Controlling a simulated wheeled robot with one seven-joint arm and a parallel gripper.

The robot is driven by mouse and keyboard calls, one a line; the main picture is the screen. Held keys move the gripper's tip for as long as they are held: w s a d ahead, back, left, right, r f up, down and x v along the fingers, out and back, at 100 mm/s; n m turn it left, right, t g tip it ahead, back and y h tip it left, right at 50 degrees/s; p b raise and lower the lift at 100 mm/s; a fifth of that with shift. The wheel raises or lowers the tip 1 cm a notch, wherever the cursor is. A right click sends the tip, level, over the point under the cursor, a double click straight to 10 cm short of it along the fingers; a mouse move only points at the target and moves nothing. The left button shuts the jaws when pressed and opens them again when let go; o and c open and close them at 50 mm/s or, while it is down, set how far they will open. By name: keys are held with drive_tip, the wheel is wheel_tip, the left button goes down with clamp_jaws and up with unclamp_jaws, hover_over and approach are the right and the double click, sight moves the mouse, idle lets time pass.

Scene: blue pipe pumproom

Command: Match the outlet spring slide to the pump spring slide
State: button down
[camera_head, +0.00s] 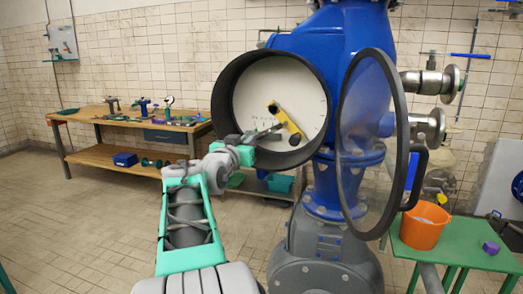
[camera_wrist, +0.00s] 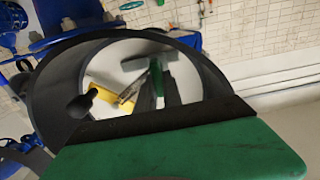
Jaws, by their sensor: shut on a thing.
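A large round dial (camera_head: 263,82) with a white face and deep dark rim sits on a blue pipe body. A yellow-and-black slide (camera_head: 290,122) lies slanted across its face, upper left to lower right. My gripper (camera_head: 278,128) reaches into the housing from the lower left, shut on the yellow slide. In the wrist view the yellow slide (camera_wrist: 106,95) shows with a round black end at its left, next to metal and green parts. The fingers partly hide the contact. I cannot tell which slide is the outlet's and which the pump's.
The round glass cover (camera_head: 368,130) stands open right of the dial. A green table (camera_head: 455,243) at the right holds an orange bucket (camera_head: 423,226). A wooden workbench (camera_head: 125,158) with tools stands at the back left. Tiled floor at the left is clear.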

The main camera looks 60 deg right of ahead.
drive_tip(key=shift+w+a+f, duration=0.15)
drive_tip(key=shift+w, duration=0.65)
drive_tip(key=shift+s+r, duration=0.1)
drive_tip(key=shift+r, duration=0.1)
drive_tip(key=c, duration=1.5)
unclamp_jaws()
drive_tip(key=a, duration=0.2)
drive_tip(key=s+a+b, duration=0.1)
drive_tip(key=a, duration=0.2)
drive_tip(key=a+b, duration=0.1)
drive_tip(key=a, duration=0.1)
drive_tip(key=shift+s+a, duration=0.15)
drive_tip(key=shift+a, duration=0.2)
